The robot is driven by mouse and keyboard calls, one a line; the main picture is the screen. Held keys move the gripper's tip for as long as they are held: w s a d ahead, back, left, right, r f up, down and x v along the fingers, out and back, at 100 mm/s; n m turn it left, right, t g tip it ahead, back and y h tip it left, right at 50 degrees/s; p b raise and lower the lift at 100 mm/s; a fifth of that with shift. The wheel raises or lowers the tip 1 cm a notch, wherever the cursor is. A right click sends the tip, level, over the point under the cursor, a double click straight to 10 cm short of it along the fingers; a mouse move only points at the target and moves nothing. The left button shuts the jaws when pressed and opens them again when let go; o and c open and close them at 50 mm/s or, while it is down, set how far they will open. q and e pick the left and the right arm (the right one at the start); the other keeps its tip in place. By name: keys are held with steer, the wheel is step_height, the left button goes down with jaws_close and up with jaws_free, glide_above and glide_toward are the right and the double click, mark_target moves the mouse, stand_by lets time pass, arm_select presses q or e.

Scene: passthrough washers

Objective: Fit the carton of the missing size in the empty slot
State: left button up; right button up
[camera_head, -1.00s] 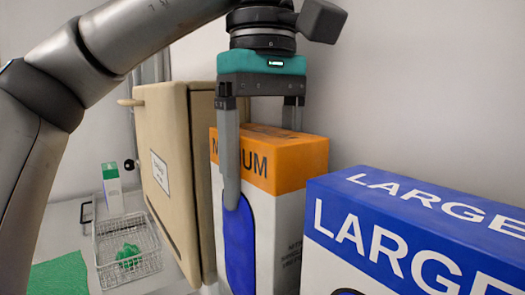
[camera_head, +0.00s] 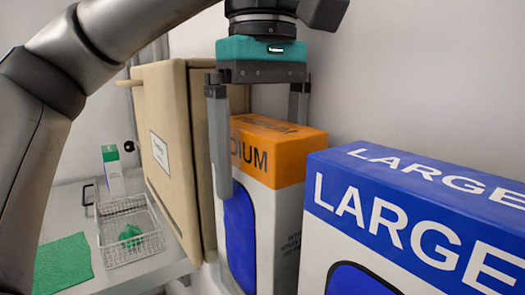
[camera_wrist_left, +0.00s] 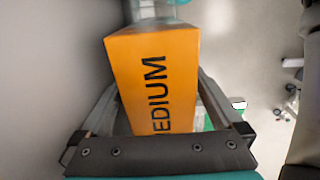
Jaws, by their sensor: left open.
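The medium carton (camera_head: 276,215) is white with an orange top band and a blue panel. It stands upright beside the blue and white large carton (camera_head: 415,215). My left gripper (camera_head: 261,155) is open and straddles the medium carton's upper part, one finger in front and the other largely hidden behind it. In the left wrist view the medium carton's orange top (camera_wrist_left: 155,85) lies between the spread fingers. A small white and green carton (camera_head: 113,172) stands far back on the left. The empty slot cannot be made out. My right gripper is out of view.
A tan cabinet-like panel (camera_head: 165,125) with a label stands close to the left of the medium carton. A wire basket (camera_head: 130,232) with something green sits on a pale counter, beside a green cloth (camera_head: 62,263). A plain wall closes the back.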

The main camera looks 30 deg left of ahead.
arm_select(q)
steer(key=shift+r, duration=6)
